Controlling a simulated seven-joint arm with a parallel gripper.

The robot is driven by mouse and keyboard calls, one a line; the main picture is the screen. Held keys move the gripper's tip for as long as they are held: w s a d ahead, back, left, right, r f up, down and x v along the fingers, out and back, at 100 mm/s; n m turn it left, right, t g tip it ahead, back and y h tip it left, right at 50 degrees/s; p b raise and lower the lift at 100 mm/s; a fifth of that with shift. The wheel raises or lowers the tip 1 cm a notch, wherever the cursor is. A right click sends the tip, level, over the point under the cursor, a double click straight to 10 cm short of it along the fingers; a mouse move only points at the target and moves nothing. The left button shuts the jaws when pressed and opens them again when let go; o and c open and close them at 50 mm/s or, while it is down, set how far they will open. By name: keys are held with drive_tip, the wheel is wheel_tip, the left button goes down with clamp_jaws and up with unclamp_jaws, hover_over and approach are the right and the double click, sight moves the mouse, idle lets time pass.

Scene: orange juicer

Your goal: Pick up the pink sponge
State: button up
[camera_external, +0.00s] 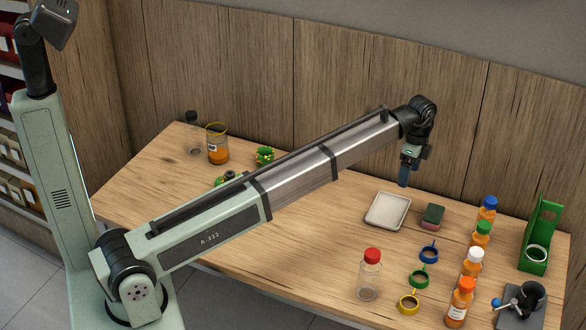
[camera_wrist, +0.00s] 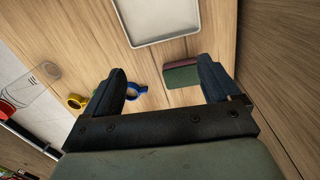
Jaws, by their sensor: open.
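The sponge (camera_external: 433,216) lies on the table just right of the white tray in the external view. It has a dark green top and a pink lower layer. In the wrist view the sponge (camera_wrist: 182,76) shows beyond the jaws, green with a pink edge, near the right finger. My gripper (camera_external: 404,182) is above the table, behind the tray and to the left of the sponge. In the wrist view my gripper (camera_wrist: 165,88) has its two fingers wide apart with nothing between them. The sponge is apart from the fingers.
The white tray (camera_external: 370,219) lies beside the sponge. Blue, green and yellow rings (camera_external: 429,253) lie in front. Several orange bottles (camera_external: 471,267) stand to the right, with a green stand (camera_external: 541,235) beyond. A red-capped clear bottle (camera_external: 369,276) stands at the front. The wooden wall (camera_external: 450,130) is close behind my gripper.

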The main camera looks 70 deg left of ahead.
drive_tip(key=w+d+n, duration=0.2)
drive_tip(key=w+d, duration=0.2)
drive_tip(key=d, duration=0.1)
drive_tip(key=n, duration=1.7)
hover_over(435, 211)
drive_tip(key=f, duration=0.1)
drive_tip(key=shift+t, duration=0.4)
wheel_tip(435, 211, down, 14)
drive_tip(key=shift+r, duration=0.15)
drive_tip(key=shift+c, duration=0.3)
drive_tip(key=c, duration=1)
drive_tip(key=shift+o, duration=0.2)
drive_tip(key=shift+r, duration=0.1)
